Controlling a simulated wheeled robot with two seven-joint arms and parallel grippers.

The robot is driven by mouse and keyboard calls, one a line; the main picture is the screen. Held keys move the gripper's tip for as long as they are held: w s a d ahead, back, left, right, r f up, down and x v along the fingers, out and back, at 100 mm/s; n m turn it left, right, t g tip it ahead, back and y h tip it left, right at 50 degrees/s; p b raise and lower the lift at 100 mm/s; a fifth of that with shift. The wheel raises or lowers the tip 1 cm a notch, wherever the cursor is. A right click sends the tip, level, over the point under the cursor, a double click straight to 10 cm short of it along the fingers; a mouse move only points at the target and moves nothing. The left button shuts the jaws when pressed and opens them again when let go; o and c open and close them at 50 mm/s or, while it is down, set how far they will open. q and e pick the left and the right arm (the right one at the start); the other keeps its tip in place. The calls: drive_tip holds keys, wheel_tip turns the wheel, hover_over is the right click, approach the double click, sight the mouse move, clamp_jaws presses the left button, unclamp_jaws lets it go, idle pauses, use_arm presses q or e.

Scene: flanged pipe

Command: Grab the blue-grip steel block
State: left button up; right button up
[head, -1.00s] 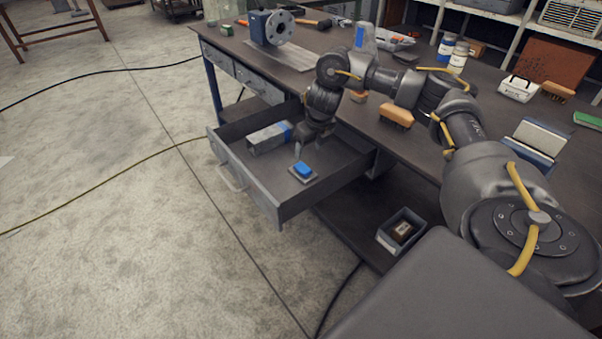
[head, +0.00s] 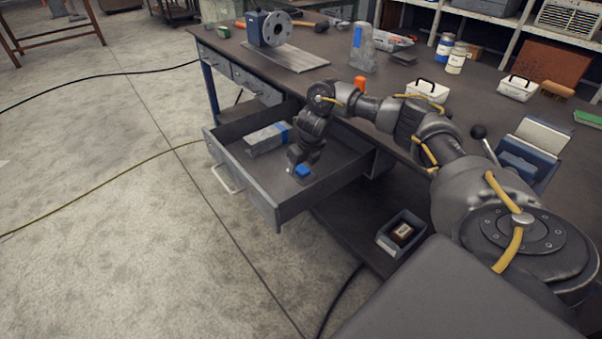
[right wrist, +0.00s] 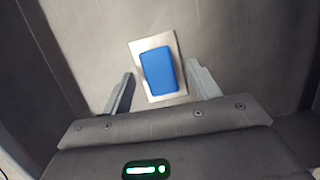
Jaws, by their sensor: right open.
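The blue-grip steel block (head: 303,171) lies in the open drawer (head: 262,190), partly hidden by my right gripper (head: 299,167) in the head view. In the right wrist view the block (right wrist: 158,70) shows as a pale steel plate with a blue pad on top. My right gripper (right wrist: 160,92) is open there, one finger on each side of the block's lower part, with gaps on both sides. I cannot tell how high the fingertips are above the drawer floor. My left gripper is not in view.
A longer grey block with a blue band (head: 268,138) lies in the drawer near its back left. The drawer walls surround the gripper. A grey bin (head: 401,233) stands on the lower shelf. The workbench (head: 400,75) above holds a flanged pipe (head: 276,28) and several other items.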

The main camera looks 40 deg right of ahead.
drive_tip(key=shift+w+f, duration=0.1)
drive_tip(key=shift+f, duration=0.2)
drive_tip(key=shift+c, duration=0.4)
drive_tip(key=c, duration=1.2)
drive_tip(key=shift+r, duration=0.1)
clamp_jaws()
